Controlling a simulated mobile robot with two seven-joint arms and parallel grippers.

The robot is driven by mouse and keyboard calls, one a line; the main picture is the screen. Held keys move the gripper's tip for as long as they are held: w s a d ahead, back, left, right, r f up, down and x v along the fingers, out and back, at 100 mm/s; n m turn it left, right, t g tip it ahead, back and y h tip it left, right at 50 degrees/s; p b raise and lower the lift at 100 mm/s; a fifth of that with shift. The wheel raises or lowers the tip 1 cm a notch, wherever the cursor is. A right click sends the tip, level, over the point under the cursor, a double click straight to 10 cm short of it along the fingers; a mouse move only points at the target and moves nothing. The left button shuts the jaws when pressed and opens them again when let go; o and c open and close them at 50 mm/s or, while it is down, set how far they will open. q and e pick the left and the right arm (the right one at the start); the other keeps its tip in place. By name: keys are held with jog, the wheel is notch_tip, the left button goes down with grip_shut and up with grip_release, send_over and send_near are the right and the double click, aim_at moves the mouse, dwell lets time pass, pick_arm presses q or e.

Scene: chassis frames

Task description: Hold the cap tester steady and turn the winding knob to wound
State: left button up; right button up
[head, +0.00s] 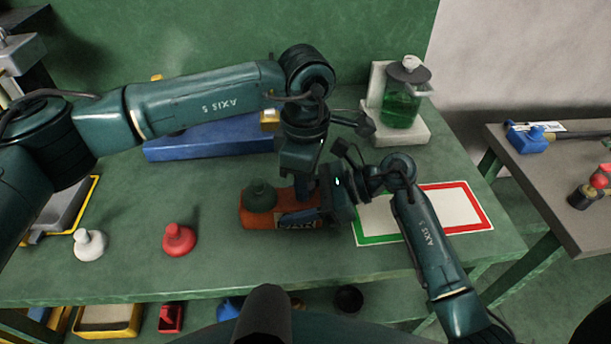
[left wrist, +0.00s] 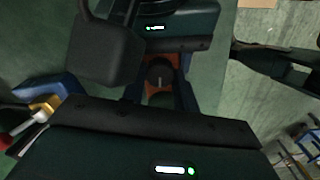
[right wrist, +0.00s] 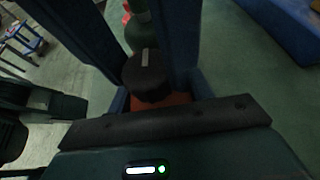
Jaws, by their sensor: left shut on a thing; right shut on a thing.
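The cap tester (head: 247,222) is an orange block lying on the green bench, with a round dark green part on its left end. My right gripper (head: 312,210) reaches it from the right and is shut along the sides of its body. My left gripper (head: 304,190) comes down from above, shut on the winding knob. The black knob (left wrist: 159,72) shows between the left fingers, with a pale mark on it. The knob also shows in the right wrist view (right wrist: 148,78), with the green part behind it. The knob is hidden in the head view, and the wound label is not readable.
A red-and-green bordered mat (head: 455,208) lies right of the tester. A red knobbed piece (head: 179,240) and a white one (head: 89,245) stand left. A blue bin (head: 210,140) and a jar of green liquid (head: 402,100) stand behind. The front left bench is mostly clear.

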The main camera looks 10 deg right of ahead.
pick_arm(q)
jog(key=shift+m, duration=0.6)
jog(key=o, duration=1)
